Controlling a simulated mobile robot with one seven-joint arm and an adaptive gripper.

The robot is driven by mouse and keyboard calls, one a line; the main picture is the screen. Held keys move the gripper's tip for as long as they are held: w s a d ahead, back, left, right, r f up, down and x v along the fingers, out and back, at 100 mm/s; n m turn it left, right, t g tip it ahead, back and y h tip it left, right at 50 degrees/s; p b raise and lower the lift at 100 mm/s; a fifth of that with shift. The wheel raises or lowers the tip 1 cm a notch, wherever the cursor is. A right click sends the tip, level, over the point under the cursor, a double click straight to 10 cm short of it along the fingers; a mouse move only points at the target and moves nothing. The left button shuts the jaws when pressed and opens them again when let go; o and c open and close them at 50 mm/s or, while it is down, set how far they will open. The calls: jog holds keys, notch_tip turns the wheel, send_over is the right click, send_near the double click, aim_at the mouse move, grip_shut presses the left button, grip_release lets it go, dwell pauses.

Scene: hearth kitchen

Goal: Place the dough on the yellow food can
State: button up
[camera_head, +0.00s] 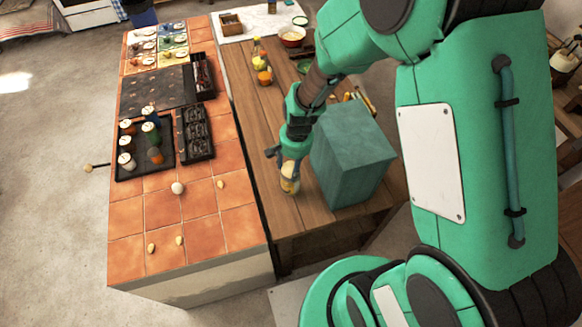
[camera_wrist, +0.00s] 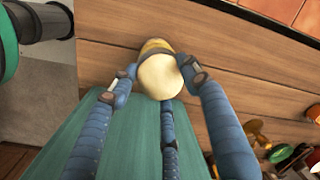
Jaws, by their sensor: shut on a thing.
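The dough (camera_wrist: 160,76) is a pale, cream-coloured lump between the fingers of my gripper (camera_wrist: 160,84) in the wrist view. My gripper is shut on it. The yellow food can (camera_wrist: 155,45) shows partly behind the dough in the wrist view; the dough hides most of it. In the head view my gripper (camera_head: 291,160) points down at the wooden table, with the yellow can (camera_head: 288,186) at its fingertips, standing on the boards. I cannot tell whether the dough touches the can.
A large teal box (camera_head: 350,155) stands close to the right of my gripper. The wooden table (camera_head: 285,215) is clear in front. A tiled counter (camera_head: 205,235) to the left holds a dark tray (camera_head: 165,165) of jars and several small pale items. Bottles (camera_head: 257,50) stand farther back.

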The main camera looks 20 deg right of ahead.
jog(key=shift+f, duration=0.35)
jog(key=o, duration=0.9)
jog(key=shift+c, duration=0.2)
jog(key=shift+r, duration=0.15)
notch_tip(320, 180, up, 12)
jog(key=d+p, duration=0.1)
jog(key=shift+s+p, duration=0.3)
jog(key=shift+p, duration=0.05)
jog(key=shift+r, duration=0.15)
jog(key=s+d+r+n+t, duration=0.1)
jog(key=s+r+n, duration=0.15)
jog(key=r, duration=0.65)
jog(key=s+r+n+t, duration=0.15)
jog(key=s+r, duration=0.25)
jog(key=r, duration=0.4)
jog(key=s+d+r+n+t, duration=0.1)
jog(key=s+r+n+t, duration=0.1)
jog(key=s+r, duration=0.8)
jog(key=shift+s+d+r+n+h, duration=0.35)
jog(key=shift+s+d+n+h, duration=0.05)
jog(key=shift+s, duration=0.65)
